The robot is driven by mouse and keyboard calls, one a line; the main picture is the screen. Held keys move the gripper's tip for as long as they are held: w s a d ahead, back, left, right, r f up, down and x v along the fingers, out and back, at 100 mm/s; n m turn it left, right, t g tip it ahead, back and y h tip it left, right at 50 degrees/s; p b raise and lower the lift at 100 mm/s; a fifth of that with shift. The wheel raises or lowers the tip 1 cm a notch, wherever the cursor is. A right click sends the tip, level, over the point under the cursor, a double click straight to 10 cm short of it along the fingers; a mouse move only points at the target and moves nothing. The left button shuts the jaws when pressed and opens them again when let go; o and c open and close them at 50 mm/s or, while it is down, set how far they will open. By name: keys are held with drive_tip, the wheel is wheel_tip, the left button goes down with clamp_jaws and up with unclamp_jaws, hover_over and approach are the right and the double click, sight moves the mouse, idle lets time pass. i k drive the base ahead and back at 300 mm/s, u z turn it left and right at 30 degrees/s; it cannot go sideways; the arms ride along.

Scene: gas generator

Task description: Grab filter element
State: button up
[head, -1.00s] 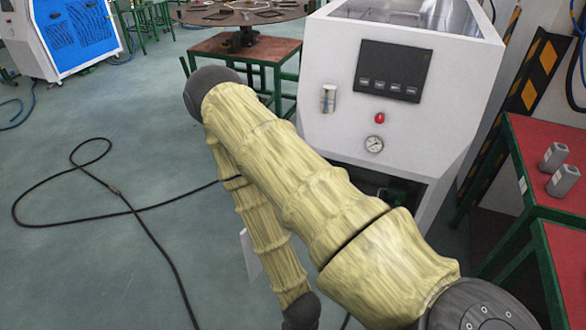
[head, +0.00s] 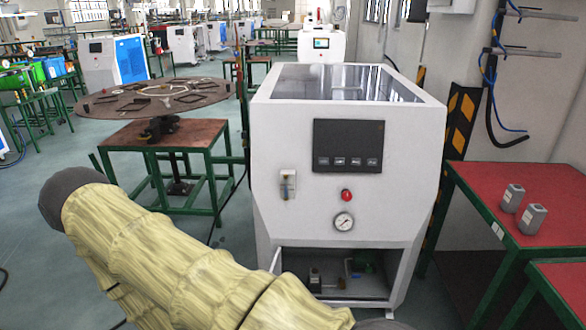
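Two small grey filter elements, as they appear, stand upright on a red table: one (head: 513,198) slightly behind and left, the other (head: 532,218) in front and right. They are close together on the right side of the head view. The white gas generator (head: 340,180) stands in the middle, with an open lower compartment (head: 345,275) that holds small dark and green parts. My arm, in a yellowish sleeve, crosses the lower left. My gripper is not in view.
The red table (head: 485,190) with green legs stands right of the generator; a second red tabletop (head: 565,285) is nearer. A round dark table (head: 150,97) and a green-framed table (head: 185,133) stand left. Hoses hang on the right wall. Grey floor shows at left.

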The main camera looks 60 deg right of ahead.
sight(314, 272)
drive_tip(key=i, duration=2.8)
drive_tip(key=z, duration=2.85)
drive_tip(key=i, duration=0.1)
drive_tip(key=z, duration=0.05)
